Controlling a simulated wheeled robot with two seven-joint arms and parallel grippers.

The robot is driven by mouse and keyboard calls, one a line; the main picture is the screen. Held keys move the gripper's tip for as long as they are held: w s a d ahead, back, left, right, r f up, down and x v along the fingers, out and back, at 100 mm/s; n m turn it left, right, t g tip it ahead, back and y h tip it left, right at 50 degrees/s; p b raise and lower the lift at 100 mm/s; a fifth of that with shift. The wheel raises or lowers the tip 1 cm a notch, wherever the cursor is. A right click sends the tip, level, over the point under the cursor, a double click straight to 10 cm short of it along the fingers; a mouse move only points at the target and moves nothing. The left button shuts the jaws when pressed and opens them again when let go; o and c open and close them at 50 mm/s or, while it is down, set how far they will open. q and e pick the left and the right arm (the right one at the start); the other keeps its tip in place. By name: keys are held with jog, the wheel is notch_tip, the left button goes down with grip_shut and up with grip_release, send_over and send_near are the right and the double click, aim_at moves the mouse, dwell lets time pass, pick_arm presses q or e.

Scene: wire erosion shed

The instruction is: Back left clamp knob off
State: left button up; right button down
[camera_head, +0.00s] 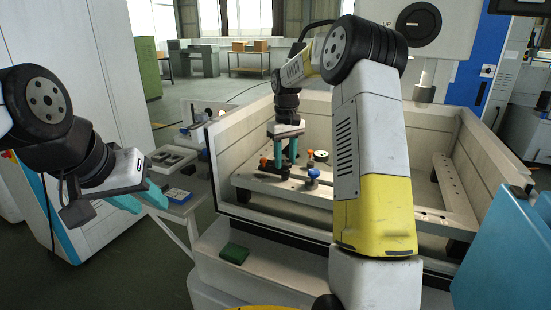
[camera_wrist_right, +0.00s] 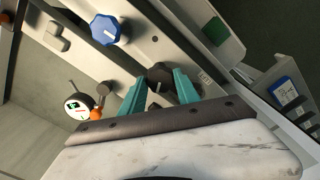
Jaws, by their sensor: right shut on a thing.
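My right gripper (camera_head: 282,158) reaches down into the open machine tank, over the left part of the pale work frame (camera_head: 242,181). In the right wrist view its teal fingers (camera_wrist_right: 158,84) are shut on a dark clamp knob (camera_wrist_right: 158,73), one finger on each side. A blue knob (camera_wrist_right: 105,30) sits on the frame apart from the fingers; it also shows in the head view (camera_head: 313,173). My left gripper (camera_head: 140,199) is open and empty, outside the tank at the left.
A round dial gauge (camera_wrist_right: 77,106) with an orange part stands near the held knob. The tank wall (camera_head: 215,165) rises close to the left of my right gripper. A green block (camera_head: 234,254) lies on the ledge in front. A side table (camera_head: 178,200) holds trays and small parts.

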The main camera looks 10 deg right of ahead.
aim_at(285, 162)
jog(key=n, duration=0.4)
jog(key=shift+n, duration=0.3)
jog(key=n, duration=0.4)
dwell(0.3)
jog(key=c, duration=0.9)
grip_release()
notch_tip(285, 162, up, 7)
jog(key=shift+r, duration=0.4)
